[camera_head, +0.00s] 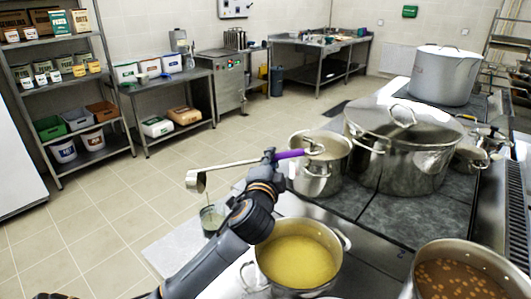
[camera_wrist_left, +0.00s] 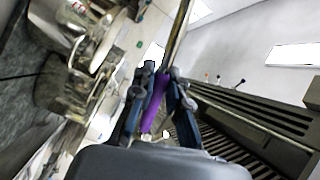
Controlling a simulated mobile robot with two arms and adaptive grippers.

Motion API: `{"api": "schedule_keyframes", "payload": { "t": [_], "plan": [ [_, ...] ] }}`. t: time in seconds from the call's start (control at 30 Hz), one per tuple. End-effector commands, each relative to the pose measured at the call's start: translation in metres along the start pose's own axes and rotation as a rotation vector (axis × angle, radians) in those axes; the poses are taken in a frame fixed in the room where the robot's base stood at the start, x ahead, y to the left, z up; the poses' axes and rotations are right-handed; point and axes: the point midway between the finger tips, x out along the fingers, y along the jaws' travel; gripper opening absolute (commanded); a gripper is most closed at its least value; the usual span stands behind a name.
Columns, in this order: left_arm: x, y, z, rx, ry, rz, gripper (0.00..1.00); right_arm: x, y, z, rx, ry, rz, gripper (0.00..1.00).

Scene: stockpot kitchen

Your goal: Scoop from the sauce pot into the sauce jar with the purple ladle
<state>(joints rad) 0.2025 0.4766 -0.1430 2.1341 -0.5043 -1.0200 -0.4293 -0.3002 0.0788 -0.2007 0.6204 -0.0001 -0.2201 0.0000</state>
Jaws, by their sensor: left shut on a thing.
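The purple ladle has a purple handle (camera_head: 291,154) and a long metal shaft, with its metal bowl (camera_head: 195,182) at the left end. My left gripper (camera_head: 270,160) is shut on the purple handle, which also shows between the fingers in the left wrist view (camera_wrist_left: 153,108). The ladle bowl is up in the air, above and slightly left of a small glass jar (camera_head: 211,222) holding something greenish. My forearm partly hides the jar. An open pot of yellow liquid (camera_head: 298,260) stands right of my forearm. I cannot tell whether the bowl holds anything. My right gripper is out of view.
An open pot with brown contents (camera_head: 462,275) stands at the lower right. A smaller steel pot (camera_head: 320,170) and a large lidded stockpot (camera_head: 400,160) stand behind my gripper. Another lidded pot (camera_head: 445,75) is farther back. Open floor lies to the left.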

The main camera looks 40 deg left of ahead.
Motion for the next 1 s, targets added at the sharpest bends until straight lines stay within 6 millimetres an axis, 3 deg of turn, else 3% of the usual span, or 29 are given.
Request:
{"api": "schedule_keyframes", "payload": {
  "t": [0.43,1.0],
  "plan": [
    [0.0,0.045,-0.011,0.173,0.0,0.001,0.0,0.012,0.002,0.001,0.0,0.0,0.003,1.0],
    [0.0,0.1,-0.008,0.401,0.0,0.002,0.0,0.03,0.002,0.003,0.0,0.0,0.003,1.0]
  ]
}}
